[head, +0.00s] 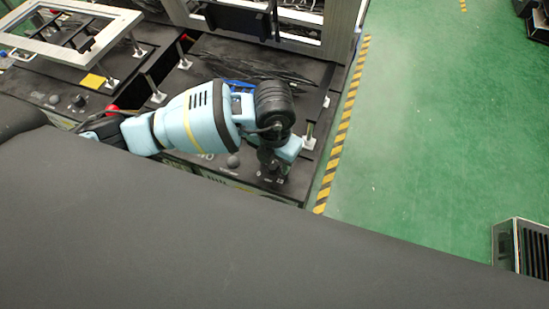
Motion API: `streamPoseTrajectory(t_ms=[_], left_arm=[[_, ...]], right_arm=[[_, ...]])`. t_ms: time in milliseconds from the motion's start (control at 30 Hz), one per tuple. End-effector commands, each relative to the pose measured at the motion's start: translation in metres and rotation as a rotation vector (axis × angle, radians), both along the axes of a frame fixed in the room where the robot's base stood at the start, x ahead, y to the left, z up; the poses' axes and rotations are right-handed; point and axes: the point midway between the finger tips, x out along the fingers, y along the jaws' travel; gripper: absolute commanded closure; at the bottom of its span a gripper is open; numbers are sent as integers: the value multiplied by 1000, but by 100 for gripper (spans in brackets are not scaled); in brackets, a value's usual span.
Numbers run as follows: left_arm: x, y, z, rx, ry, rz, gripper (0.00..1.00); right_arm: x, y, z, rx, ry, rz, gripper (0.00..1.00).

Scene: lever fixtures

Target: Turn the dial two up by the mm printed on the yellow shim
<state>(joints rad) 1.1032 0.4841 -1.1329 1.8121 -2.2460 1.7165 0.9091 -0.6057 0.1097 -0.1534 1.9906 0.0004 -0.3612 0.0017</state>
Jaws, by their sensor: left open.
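The yellow shim (93,81) lies flat on the black bench at the left; its print is too small to read. Dark round knobs (78,100) sit on the front strip of the left bench. Another round knob (233,160) shows on the front strip of the right bench, just left of my left gripper (268,165). Which knob is dial two, I cannot tell. My left arm reaches across from the left, and its gripper points down at the right end of that strip. The gripper is open; its wrist hides most of the fingers and what lies beneath. My right gripper is out of view.
A pale frame (75,50) stands on posts above the left bench. A larger metal frame (335,30) stands at the back. Small white-footed posts (309,143) rise from the right bench. Green floor (430,130) lies open beyond a yellow-black striped line (340,130).

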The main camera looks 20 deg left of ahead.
Motion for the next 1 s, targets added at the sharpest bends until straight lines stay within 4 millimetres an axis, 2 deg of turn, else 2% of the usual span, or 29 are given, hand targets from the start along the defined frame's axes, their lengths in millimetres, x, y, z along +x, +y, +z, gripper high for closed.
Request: streamPoseTrajectory(t_ms=[300, 633, 1000], left_arm=[[0, 0, -3, 0, 0, 0, 53], [0, 0, -2, 0, 0, 0, 96], [0, -1, -2, 0, -1, -70, 96]], right_arm=[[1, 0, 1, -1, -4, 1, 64], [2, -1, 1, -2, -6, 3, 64], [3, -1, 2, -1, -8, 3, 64]])
